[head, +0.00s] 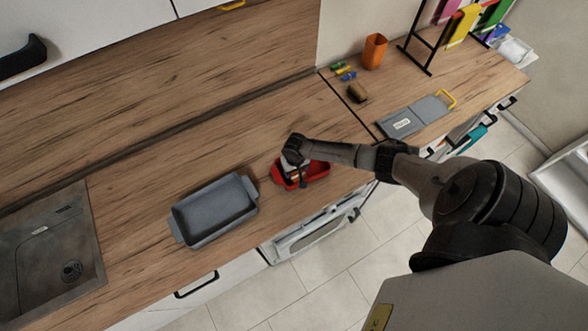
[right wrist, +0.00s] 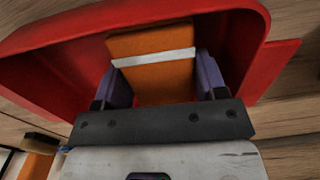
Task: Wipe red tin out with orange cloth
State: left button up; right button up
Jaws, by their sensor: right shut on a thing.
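The red tin (head: 318,171) stands on the wooden counter, right of a grey tin. In the right wrist view the red tin (right wrist: 75,65) fills most of the picture. My right gripper (head: 296,178) is over the red tin. In the right wrist view my right gripper (right wrist: 155,78) is shut on the orange cloth (right wrist: 160,84), a folded orange piece with a white stripe. The cloth is inside the outline of the tin; whether it touches the tin's floor I cannot tell. My left gripper is not in view.
A grey tin (head: 178,228) stands left of the red tin, with a sink (head: 40,260) further left. To the right are a brown block (head: 357,92), a grey board (head: 428,110), an orange cup (head: 374,50) and a black rack (head: 413,45). The counter's front edge is close.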

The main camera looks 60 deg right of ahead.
jog(key=shift+s+d+f, duration=0.1)
jog(key=shift+s+d, duration=0.35)
jog(key=shift+d, duration=0.15)
jog(key=shift+s+d+p, duration=0.45)
jog(key=shift+s+d, duration=0.1)
jog(key=shift+d, duration=0.15)
notch_tip(320, 180, up, 3)
jog(key=p, duration=0.3)
jog(key=shift+w, duration=0.1)
notch_tip(320, 180, up, 4)
jog(key=p, duration=0.4)
jog(key=shift+r+p, duration=0.3)
jog(key=shift+r, duration=0.85)
